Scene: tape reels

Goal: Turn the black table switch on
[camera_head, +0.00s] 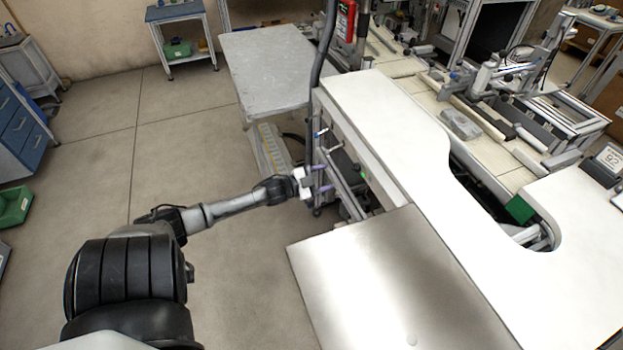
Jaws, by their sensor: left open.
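My left arm reaches in from the lower left. My left gripper (323,178) is open, with its two purple-tipped fingers apart and pointing right, at the left end of the white table's frame. The white table (385,110) has a long top with a curved cut-out, and its metal legs and bars show at its left end. I cannot clearly make out a black switch; it may be hidden by the gripper or too small to tell. I see nothing held between the fingers. My right gripper is not in view.
A brushed metal plate (385,275) juts out at the table's front left. A grey side table (268,70) stands beyond the gripper. A dark upright post (322,60) rises at the table's corner. Bare floor (190,150) lies left of the table.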

